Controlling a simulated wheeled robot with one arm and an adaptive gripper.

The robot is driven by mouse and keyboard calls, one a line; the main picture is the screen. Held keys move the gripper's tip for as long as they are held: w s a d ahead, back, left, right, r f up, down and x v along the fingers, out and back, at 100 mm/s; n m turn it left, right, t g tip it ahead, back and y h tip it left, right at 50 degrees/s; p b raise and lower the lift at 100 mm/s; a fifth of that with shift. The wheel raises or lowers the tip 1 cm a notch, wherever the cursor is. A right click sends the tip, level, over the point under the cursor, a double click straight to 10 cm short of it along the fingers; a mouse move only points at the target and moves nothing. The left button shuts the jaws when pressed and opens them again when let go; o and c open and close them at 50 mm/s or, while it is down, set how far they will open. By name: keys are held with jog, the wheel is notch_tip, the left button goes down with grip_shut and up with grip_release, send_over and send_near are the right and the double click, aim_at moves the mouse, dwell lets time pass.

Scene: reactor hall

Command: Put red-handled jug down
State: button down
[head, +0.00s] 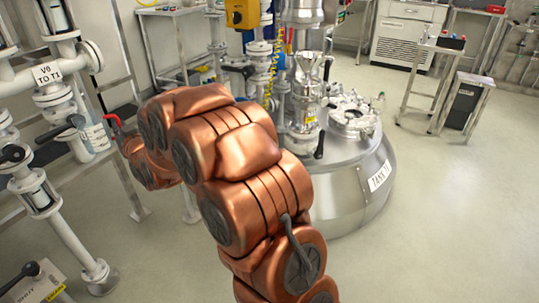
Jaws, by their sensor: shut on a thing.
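A red bent handle (114,121) shows just left of the far end of my copper arm. A pale, partly clear vessel with blue marks (98,137) shows beside it, behind the white pipework. I cannot tell whether the handle and this vessel are one jug. My gripper is hidden behind the copper wrist links, so its fingers and what is between them do not show. The wrist end lies at the left of the view, close to the red handle.
White pipes (60,72) with black-handled valves stand at left. A steel tank (350,185) with fittings stands behind my arm. A small side table (440,48) and a cabinet (408,32) are at back right. The floor (455,225) at right is clear.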

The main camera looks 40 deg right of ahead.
jog(key=s+d+f+m+h+b, duration=0.25)
jog(key=d+f, duration=0.35)
jog(key=d, duration=0.7)
jog(key=s+d+f+m+h+b, duration=0.1)
jog(key=s+d+f+h+b, duration=0.4)
jog(key=d, duration=0.8)
jog(key=s+d+f+m+g+h+b, duration=0.1)
jog(key=s+d+f+m+g+b, duration=0.1)
jog(key=s+d+f, duration=0.7)
jog(key=s+d+f+m+g+h+b, duration=0.15)
jog(key=s+d+f, duration=0.45)
jog(key=d, duration=0.6)
jog(key=w+d+b, duration=0.1)
jog(key=w, duration=0.3)
jog(key=w+d+b, duration=0.1)
jog(key=w, duration=0.4)
jog(key=w+d+b, duration=0.2)
jog(key=w, duration=0.2)
jog(key=shift+w+f, duration=0.2)
jog(key=shift+f, duration=0.15)
jog(key=shift+f+b, duration=0.85)
jog(key=shift+f, duration=0.9)
jog(key=shift+w+f, duration=0.1)
jog(key=shift+f, duration=0.05)
jog(key=c, duration=1.2)
grip_release()
jog(key=shift+c, duration=0.2)
